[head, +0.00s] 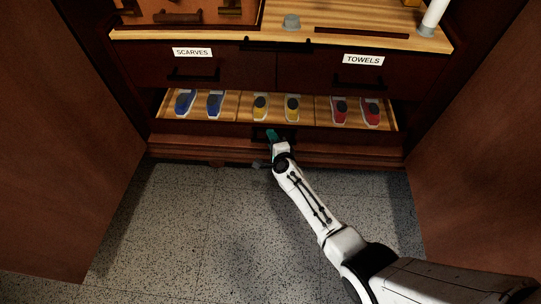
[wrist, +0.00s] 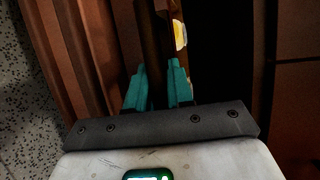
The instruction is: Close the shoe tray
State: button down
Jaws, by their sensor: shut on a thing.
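The shoe tray (head: 238,108) is pulled out below the drawers in the head view. It holds a blue pair (head: 200,103), a yellow pair (head: 276,106) and a red pair (head: 356,111) of shoes, in wooden sections. My gripper (head: 272,136) is at the middle of the tray's front. In the wrist view, the teal fingers (wrist: 158,88) are shut on the brown front of the tray, one finger on each side. A bit of a yellow and white shoe (wrist: 180,36) shows beyond it. The exact grip on the edge or handle is partly hidden in the head view.
The scarves drawer (head: 193,68) and towels drawer (head: 364,75) above are shut. Cabinet doors stand open at left (head: 65,140) and right (head: 475,150). The speckled floor (head: 190,220) between them is clear apart from my arm.

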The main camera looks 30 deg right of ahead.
jog(key=w+d, duration=0.1)
jog(key=w+d+b, duration=0.1)
jog(key=w, duration=0.1)
jog(key=shift+w+d+f, duration=0.15)
jog(key=shift+w+d, duration=0.05)
jog(key=shift+d, duration=0.05)
jog(key=c, duration=1.1)
grip_release()
jog(key=shift+s, duration=0.1)
jog(key=p+v, duration=0.5)
jog(key=v, duration=0.5)
jog(key=shift+s, duration=0.35)
